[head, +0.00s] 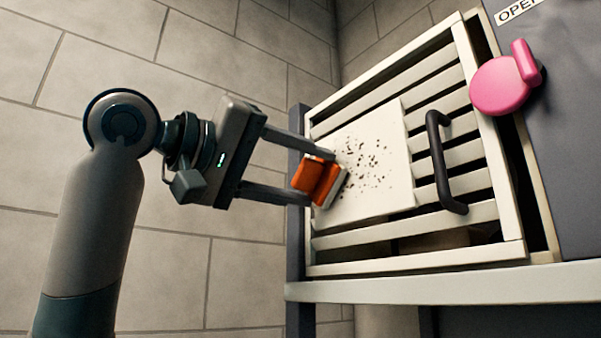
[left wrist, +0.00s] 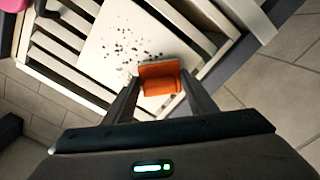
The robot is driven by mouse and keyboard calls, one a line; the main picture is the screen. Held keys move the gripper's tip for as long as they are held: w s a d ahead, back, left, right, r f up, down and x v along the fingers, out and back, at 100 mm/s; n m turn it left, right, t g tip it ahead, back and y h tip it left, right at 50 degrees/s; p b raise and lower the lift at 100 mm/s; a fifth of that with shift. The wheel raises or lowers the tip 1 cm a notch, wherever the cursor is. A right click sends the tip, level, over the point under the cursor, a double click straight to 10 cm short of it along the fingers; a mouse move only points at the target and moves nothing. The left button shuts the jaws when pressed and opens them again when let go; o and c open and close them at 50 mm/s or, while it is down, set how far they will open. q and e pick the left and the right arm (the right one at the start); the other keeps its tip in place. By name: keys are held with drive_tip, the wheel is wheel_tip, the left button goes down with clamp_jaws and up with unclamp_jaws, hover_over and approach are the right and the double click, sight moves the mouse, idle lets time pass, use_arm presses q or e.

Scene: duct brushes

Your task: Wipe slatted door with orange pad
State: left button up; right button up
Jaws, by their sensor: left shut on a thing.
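The slatted door (head: 458,155) is a cream frame with slats and a dark handle (head: 437,160). A flat cream panel (head: 396,130) on it carries many dark specks (head: 365,160). My left gripper (head: 318,178) is shut on the orange pad (head: 312,180), which has a pale face turned to the panel. The pad is at the panel's left edge, beside the specks; I cannot tell if it touches. In the left wrist view the orange pad (left wrist: 160,80) sits between the fingers, with the specks (left wrist: 125,50) beyond it. My right gripper is not in view.
A pink knob (head: 500,85) sticks out at the door's upper right, beside a grey panel (head: 560,120) with an "OPEN" label (head: 516,10). A cream ledge (head: 450,285) runs below the door. A grey block wall (head: 200,60) stands behind my arm.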

sight(334, 172)
use_arm(q)
drive_tip(key=shift+w+d, duration=0.15)
drive_tip(key=shift+d, duration=0.05)
idle(0.3)
drive_tip(key=shift+s+d+f+b, duration=0.1)
drive_tip(key=shift+s+d+b, duration=0.45)
drive_tip(key=shift+s, duration=0.25)
drive_tip(key=shift+s+d+b, duration=0.3)
drive_tip(key=shift+s+d, duration=0.05)
drive_tip(key=shift+s, duration=0.25)
drive_tip(key=shift+s+d+b, duration=0.4)
drive_tip(key=shift+s+d, duration=0.05)
drive_tip(key=shift+s, duration=0.1)
drive_tip(key=shift+s+d+b, duration=0.3)
drive_tip(key=shift+s+d, duration=0.35)
drive_tip(key=shift+s, duration=0.1)
